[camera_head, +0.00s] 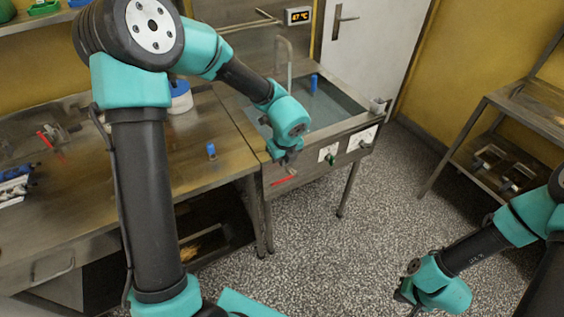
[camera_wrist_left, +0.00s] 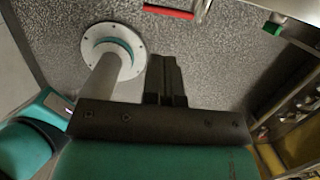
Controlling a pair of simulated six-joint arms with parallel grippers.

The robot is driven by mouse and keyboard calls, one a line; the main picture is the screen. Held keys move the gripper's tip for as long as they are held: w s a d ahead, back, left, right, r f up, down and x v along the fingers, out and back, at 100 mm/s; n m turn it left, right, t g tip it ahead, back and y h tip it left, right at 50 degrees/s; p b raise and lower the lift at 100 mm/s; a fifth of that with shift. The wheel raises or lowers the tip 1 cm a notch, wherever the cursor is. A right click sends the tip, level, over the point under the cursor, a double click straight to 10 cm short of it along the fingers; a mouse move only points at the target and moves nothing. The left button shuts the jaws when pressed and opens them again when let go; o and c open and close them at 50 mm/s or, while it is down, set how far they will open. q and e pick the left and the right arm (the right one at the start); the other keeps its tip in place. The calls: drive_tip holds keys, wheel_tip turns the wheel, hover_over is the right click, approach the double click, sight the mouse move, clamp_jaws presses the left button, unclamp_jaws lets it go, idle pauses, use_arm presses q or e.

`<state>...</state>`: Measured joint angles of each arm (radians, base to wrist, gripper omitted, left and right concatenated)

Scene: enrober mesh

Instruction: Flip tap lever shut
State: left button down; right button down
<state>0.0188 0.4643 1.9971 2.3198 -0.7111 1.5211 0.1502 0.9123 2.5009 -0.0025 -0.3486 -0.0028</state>
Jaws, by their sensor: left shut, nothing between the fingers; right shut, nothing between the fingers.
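The tap lever (camera_head: 283,181) is a red bar at the front of the metal sink unit, below its left front corner. It also shows as a red bar at the top edge of the left wrist view (camera_wrist_left: 168,12), next to a piece of bare metal. My left gripper (camera_head: 287,158) is just above the lever in the head view, fingers together and empty. In the left wrist view its closed fingers (camera_wrist_left: 166,72) point toward the lever, with a gap between them. My right gripper (camera_head: 401,298) is shut and empty, low over the speckled floor, far from the lever.
The sink unit (camera_head: 349,121) has white front plates, one with a green knob (camera_head: 331,159). Blue blocks stand in the basin (camera_head: 314,81) and on the left bench (camera_head: 211,150). A metal shelf rack (camera_head: 484,105) stands at right. The floor between is clear.

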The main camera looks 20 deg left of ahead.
sight(279, 182)
use_arm(q)
drive_tip(key=f, duration=0.4)
drive_tip(key=w+a+f, duration=0.1)
drive_tip(key=f, duration=0.3)
drive_tip(key=a+f, duration=0.1)
drive_tip(key=f, duration=0.3)
drive_tip(key=shift+w+f, duration=0.1)
drive_tip(key=shift+w, duration=0.15)
drive_tip(key=shift+d, duration=0.15)
